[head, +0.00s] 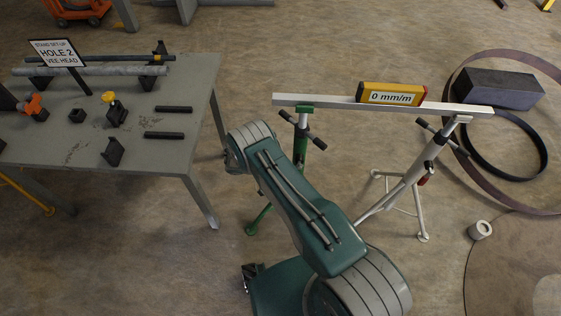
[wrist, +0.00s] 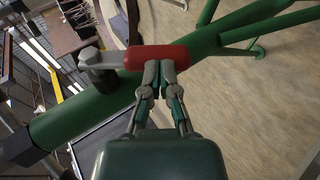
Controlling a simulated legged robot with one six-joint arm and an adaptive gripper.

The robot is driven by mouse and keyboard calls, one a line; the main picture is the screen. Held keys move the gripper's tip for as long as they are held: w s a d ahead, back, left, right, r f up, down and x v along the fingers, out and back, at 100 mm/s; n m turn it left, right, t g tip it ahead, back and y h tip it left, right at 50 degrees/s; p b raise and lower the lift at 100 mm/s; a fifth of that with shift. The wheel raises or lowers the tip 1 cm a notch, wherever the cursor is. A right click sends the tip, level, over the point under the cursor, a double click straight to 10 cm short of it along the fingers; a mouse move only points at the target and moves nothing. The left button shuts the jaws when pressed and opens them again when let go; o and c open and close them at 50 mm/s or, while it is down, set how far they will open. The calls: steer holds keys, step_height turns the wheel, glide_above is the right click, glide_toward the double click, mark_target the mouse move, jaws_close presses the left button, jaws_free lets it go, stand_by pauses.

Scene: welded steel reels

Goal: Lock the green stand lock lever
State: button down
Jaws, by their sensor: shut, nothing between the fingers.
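The green stand (head: 300,146) stands upright under the left end of a light metal beam (head: 345,104); my arm hides part of it in the head view. In the wrist view its green tube (wrist: 60,128) runs diagonally. The lock lever has a red grip (wrist: 150,56) and a grey arm on a dark pivot (wrist: 97,72) at the tube. The lever lies across the tube in the picture. My gripper (wrist: 159,76) is shut and empty, its fingertips at the lower edge of the red grip. I cannot tell whether they touch it. The gripper is not made out in the head view.
A white stand (head: 400,190) bears the beam's right end. A yellow level (head: 391,95) on the beam reads 0 mm/m. A work table (head: 190,125) with fixtures is at left. Steel rings (head: 545,155), a dark block (head: 497,88) and a small roll (head: 480,230) lie at right.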

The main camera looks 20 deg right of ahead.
steer(key=shift+s+d+f+h, duration=0.1)
steer(key=shift+d+f+h, duration=0.2)
steer(key=shift+f+h, duration=0.25)
steer(key=shift+s+d+f, duration=0.2)
steer(key=shift+d+f, duration=0.3)
steer(key=shift+d, duration=0.15)
steer(key=shift+s+d+f, duration=0.2)
steer(key=shift+d+f, duration=0.3)
steer(key=shift+d, duration=0.25)
